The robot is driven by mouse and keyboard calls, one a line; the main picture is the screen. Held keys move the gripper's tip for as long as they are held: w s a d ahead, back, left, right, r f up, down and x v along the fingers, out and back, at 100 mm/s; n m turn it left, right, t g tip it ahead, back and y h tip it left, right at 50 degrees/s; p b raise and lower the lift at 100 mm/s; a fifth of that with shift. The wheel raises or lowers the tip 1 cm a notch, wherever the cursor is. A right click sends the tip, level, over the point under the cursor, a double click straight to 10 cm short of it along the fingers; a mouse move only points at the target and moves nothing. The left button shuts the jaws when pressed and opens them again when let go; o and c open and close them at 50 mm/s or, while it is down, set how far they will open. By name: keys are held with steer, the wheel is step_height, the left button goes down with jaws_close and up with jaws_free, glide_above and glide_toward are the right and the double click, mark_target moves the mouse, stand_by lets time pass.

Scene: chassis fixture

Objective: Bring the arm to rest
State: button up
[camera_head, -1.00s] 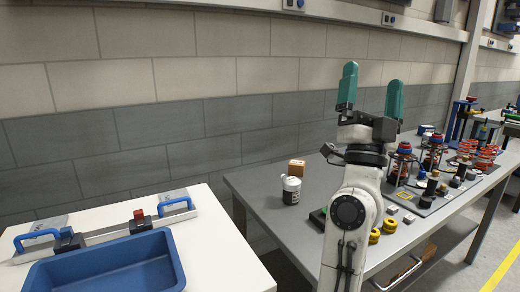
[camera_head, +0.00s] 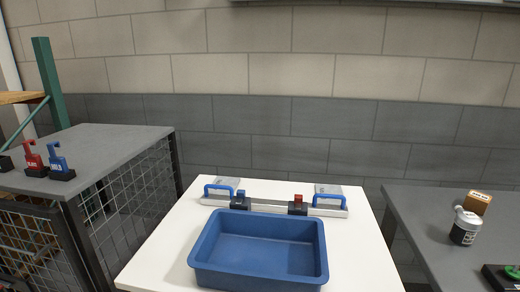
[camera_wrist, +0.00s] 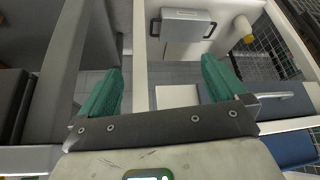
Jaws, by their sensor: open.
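My gripper (camera_wrist: 162,95) shows in the wrist view with its two green fingers wide apart and nothing between them. It is open. Neither my arm nor my gripper shows in the head view now. In the wrist view the fingers are clear of the surfaces around them, as far as I can tell.
A blue tray (camera_head: 262,278) sits on a white table (camera_head: 160,243), with a blue-handled fixture (camera_head: 268,203) behind it. A grey cabinet (camera_head: 100,145) with red and blue items stands left.

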steer(key=s+a+f+g, duration=0.1)
steer(key=s+f+g, duration=0.3)
steer(key=s, duration=0.5)
steer(key=shift+s+a, duration=0.3)
steer(key=shift+s, duration=0.1)
steer(key=shift+f, duration=0.1)
